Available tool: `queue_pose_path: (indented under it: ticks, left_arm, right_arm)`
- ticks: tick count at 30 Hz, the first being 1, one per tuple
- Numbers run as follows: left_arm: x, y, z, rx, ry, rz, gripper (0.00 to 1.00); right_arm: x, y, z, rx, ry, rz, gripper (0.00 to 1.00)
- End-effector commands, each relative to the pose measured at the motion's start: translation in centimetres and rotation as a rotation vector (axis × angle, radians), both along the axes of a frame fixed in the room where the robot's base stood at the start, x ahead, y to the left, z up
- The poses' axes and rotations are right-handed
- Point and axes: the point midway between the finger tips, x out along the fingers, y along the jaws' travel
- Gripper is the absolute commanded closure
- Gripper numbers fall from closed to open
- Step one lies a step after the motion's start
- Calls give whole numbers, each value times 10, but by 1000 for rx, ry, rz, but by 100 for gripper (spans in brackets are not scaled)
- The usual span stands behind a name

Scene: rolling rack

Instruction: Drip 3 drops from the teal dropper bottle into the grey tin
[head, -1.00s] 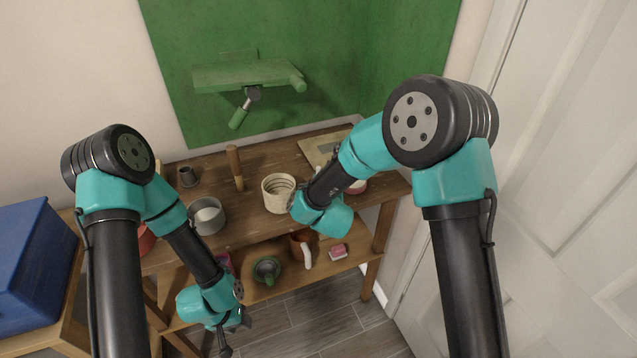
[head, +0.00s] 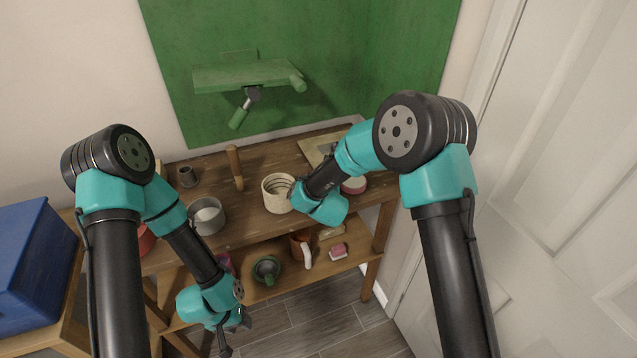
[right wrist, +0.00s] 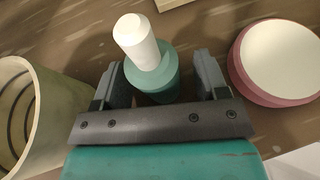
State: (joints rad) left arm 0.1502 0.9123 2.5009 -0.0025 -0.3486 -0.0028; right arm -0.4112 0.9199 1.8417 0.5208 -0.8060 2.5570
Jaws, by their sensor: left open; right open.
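The teal dropper bottle (right wrist: 155,78) with its white cap stands between the two fingers of my right gripper (right wrist: 162,72) in the right wrist view. The fingers are open, one on each side of the bottle. In the head view the bottle and the right fingers are hidden behind my right arm. The grey tin (head: 207,228), round and open at the top, stands on the wooden rack's top to the left. My left gripper (head: 234,331) is open and empty, low in front of the rack.
A cream ribbed pot (head: 275,196) stands close left of the right gripper. A pink round container with a pale top (right wrist: 279,62) is close on its right. The lower shelf holds a green mortar-like bowl (head: 267,268).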

Motion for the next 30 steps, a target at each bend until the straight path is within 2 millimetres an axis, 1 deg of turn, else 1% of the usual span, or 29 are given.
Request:
queue_pose_path:
  ticks: [11,27,28,30]
  left_arm:
    - [0,0,0,0,0,0,57]
    - [0,0,0,0,0,0,57]
    - [0,0,0,0,0,0,57]
    - [0,0,0,0,0,0,57]
  right_arm:
    - [0,0,0,0,0,0,33]
    - [0,0,0,0,-1,0,85]
    - [0,0,0,0,-1,0,87]
    - [0,0,0,0,-1,0,87]
